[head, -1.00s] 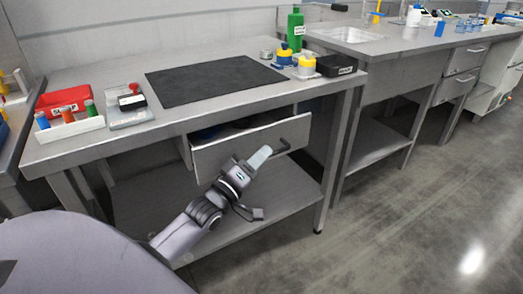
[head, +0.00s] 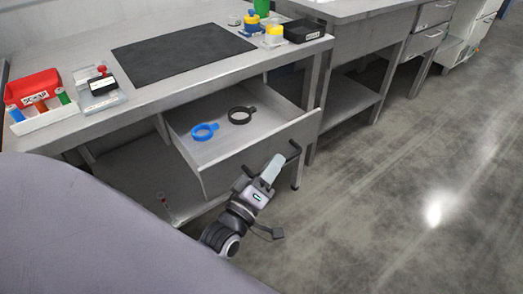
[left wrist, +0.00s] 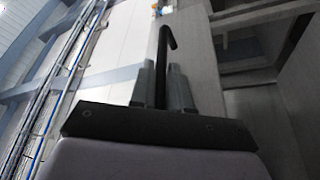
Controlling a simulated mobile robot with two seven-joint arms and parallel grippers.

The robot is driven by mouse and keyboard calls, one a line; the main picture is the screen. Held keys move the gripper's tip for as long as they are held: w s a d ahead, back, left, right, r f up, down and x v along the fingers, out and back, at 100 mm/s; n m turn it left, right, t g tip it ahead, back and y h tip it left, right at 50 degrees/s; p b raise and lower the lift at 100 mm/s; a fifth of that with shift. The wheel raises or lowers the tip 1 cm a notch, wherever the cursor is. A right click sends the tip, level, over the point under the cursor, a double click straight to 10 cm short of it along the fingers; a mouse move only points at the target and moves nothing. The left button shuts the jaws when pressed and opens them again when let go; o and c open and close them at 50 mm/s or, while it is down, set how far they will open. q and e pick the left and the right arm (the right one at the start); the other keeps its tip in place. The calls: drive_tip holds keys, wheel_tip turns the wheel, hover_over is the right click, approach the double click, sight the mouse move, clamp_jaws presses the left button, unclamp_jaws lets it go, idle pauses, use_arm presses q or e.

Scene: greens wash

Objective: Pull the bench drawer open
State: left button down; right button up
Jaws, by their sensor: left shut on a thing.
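The bench drawer (head: 255,157) stands open under the bench top in the head view. Its inside shows, with a blue ring (head: 204,131) and a black ring (head: 241,115) lying in it. My left gripper (head: 271,169) is at the drawer front, shut on the dark bar handle (head: 293,152). In the left wrist view the handle (left wrist: 162,60) runs between the two grey fingers (left wrist: 160,85). The part of the handle behind the fingers is hidden in the head view. My right gripper is not in view.
The bench top (head: 95,122) carries a black mat (head: 183,54), a red bin (head: 32,87), a white rack (head: 45,117) and a black box (head: 303,31). A lower shelf (head: 125,180) lies below the drawer. The floor (head: 400,190) to the right is clear.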

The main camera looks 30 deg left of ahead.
use_arm(q)
drive_tip(key=shift+s+d, duration=0.2)
drive_tip(key=shift+d, duration=0.25)
drive_tip(key=c, duration=1.2)
unclamp_jaws()
drive_tip(key=shift+o, duration=0.2)
drive_tip(key=v, duration=0.7)
